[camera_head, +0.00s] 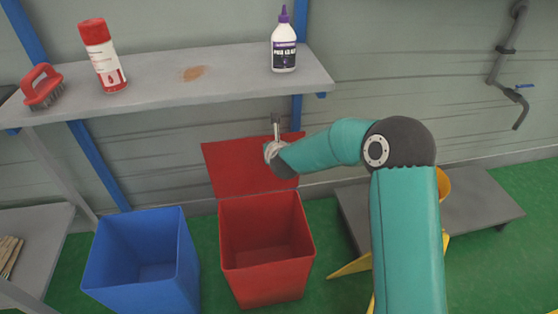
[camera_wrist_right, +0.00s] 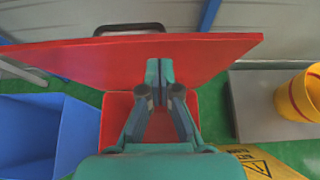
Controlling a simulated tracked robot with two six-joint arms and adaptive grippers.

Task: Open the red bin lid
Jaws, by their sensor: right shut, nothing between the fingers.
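The red bin (camera_head: 266,282) stands on the green floor with its top open. Its red lid (camera_head: 230,168) is raised and tilted up at the back of the bin. The lid (camera_wrist_right: 100,66) also shows in the right wrist view, with a black handle (camera_wrist_right: 115,29) at its edge. My right gripper (camera_head: 276,122) is at the lid's upper right part. In the right wrist view the gripper (camera_wrist_right: 159,66) is shut with nothing between its fingers, in front of the lid face. I cannot tell whether it touches the lid. My left gripper is in neither view.
An open blue bin (camera_head: 144,262) stands left of the red one. A shelf (camera_head: 165,82) above holds a brush (camera_head: 42,88), a red-capped can (camera_head: 104,58) and a white bottle (camera_head: 284,46). A grey platform (camera_head: 480,213) and a yellow sign (camera_head: 350,266) are at right.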

